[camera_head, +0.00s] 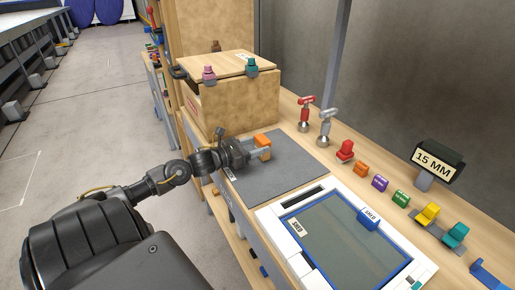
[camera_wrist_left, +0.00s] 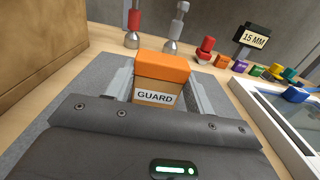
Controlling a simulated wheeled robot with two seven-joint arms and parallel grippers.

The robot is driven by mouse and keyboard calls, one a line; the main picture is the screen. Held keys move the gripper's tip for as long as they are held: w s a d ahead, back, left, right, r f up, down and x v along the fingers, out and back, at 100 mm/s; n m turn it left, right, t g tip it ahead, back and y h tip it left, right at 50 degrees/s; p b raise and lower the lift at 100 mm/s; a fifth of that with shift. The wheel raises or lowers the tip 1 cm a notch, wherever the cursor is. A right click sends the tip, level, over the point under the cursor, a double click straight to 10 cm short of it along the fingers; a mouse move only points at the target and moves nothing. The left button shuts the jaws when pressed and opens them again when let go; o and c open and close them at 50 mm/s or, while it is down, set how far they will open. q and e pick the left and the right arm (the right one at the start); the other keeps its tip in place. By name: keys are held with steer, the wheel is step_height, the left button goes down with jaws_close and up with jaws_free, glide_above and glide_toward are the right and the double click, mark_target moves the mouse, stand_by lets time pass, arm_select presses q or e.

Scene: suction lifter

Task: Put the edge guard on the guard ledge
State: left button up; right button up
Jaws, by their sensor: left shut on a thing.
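The orange edge guard (camera_head: 262,140) is between the fingers of my left gripper (camera_head: 258,149), which is shut on it, above the grey mat. In the left wrist view the orange guard (camera_wrist_left: 163,67) is directly over a tan block marked GUARD (camera_wrist_left: 156,89), which looks like the guard ledge. The two appear to meet, with no clear gap. The gripper's fingers hide their sides. My right gripper is not in view.
A blue-edged glass panel (camera_head: 345,240) lies in a white frame to the right. A wooden box (camera_head: 240,102) stands behind the mat (camera_head: 290,170). Red (camera_head: 305,115) and grey (camera_head: 325,127) posts, several coloured pieces and a 15 MM sign (camera_head: 436,160) line the back.

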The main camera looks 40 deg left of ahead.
arm_select(q)
step_height(320, 180, up, 3)
steer(key=shift+s+d+f+b, duration=0.1)
steer(key=shift+s+f+b, duration=0.05)
steer(key=shift+b, duration=0.2)
steer(key=s+d+r, duration=0.5)
steer(key=s+r, duration=0.4)
steer(key=s, duration=0.3)
steer(key=shift+s+r+p, duration=0.25)
steer(key=shift+s+p, duration=0.1)
steer(key=shift+s, duration=0.05)
